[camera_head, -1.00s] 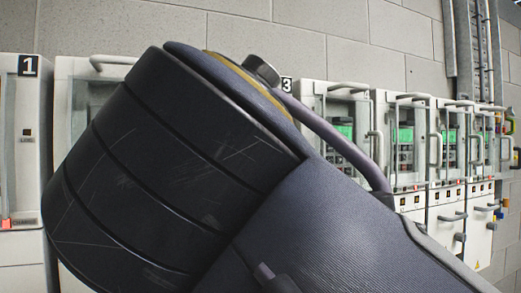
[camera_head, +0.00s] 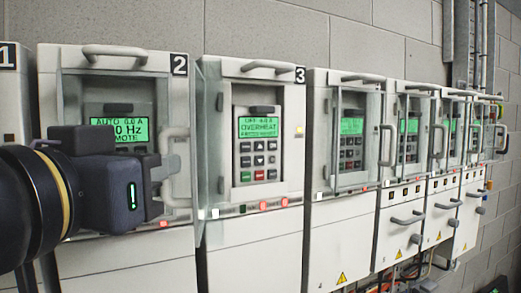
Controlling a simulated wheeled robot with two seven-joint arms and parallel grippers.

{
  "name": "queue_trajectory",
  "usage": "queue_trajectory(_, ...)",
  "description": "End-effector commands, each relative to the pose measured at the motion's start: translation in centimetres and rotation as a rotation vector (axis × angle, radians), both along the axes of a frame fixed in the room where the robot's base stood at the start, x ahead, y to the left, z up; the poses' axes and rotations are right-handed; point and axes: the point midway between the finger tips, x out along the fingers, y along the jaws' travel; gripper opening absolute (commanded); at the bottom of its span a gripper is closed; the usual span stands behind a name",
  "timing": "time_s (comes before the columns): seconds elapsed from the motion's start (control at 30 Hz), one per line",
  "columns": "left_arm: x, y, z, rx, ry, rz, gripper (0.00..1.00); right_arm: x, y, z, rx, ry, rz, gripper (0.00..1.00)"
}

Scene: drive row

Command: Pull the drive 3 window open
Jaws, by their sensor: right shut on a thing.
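My right gripper (camera_head: 168,180), black with a green light, comes in from the left in front of drive 2. It is shut at a pale D-shaped handle (camera_head: 184,150) just left of the window. The gripper partly hides the grip and how the handle joins the window. My left gripper is not in view.
Drive 2 (camera_head: 125,262) stands to the left, partly behind my right arm. Several more drives with closed windows and protruding handles (camera_head: 388,146) run to the right. Cables hang below at the lower right. The space in front of drive 3 is clear.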

Motion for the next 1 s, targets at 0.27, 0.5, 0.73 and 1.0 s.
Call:
queue_trajectory(0.27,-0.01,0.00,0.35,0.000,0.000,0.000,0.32,0.34,0.10,0.17,0.004,-0.002,-0.033,0.00)
queue_trajectory(0.5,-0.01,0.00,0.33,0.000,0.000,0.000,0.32,0.37,0.06,0.16,0.004,-0.002,-0.034,0.00)
queue_trajectory(0.73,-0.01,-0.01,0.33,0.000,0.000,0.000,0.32,0.30,0.15,0.12,0.003,-0.001,-0.031,0.33)
queue_trajectory(1.0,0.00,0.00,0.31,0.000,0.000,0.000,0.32,0.10,0.34,0.04,0.001,0.000,-0.026,0.33)
